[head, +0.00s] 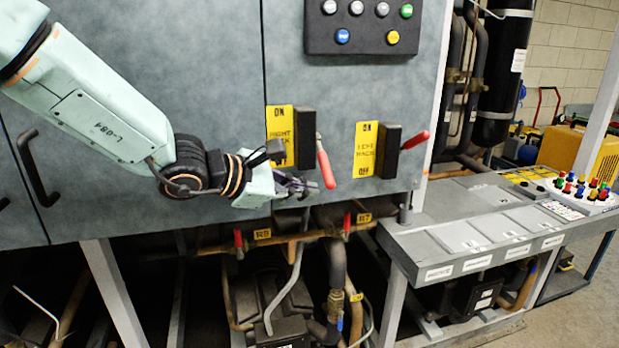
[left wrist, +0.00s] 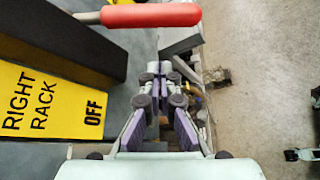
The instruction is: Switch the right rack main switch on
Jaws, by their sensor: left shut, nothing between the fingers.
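The right rack main switch has a black body (head: 305,138) beside a yellow plate (head: 280,122) on the grey cabinet front. Its red handle (head: 326,168) slants downward, toward the OFF end of the plate. In the left wrist view the red handle (left wrist: 150,14) crosses the top, with the plate reading RIGHT RACK and OFF (left wrist: 60,100) at left. My left gripper (head: 312,187) is shut and empty, just below and left of the handle's lower end; its fingers (left wrist: 162,80) show below the handle in the wrist view. Whether they touch is unclear. My right gripper is not in view.
The left rack switch (head: 388,150) with its own red handle (head: 415,140) sits close to the right. A button panel (head: 363,25) is above. Pipes with small red valve levers (head: 238,243) run below the cabinet. A grey bench (head: 440,245) stands at right.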

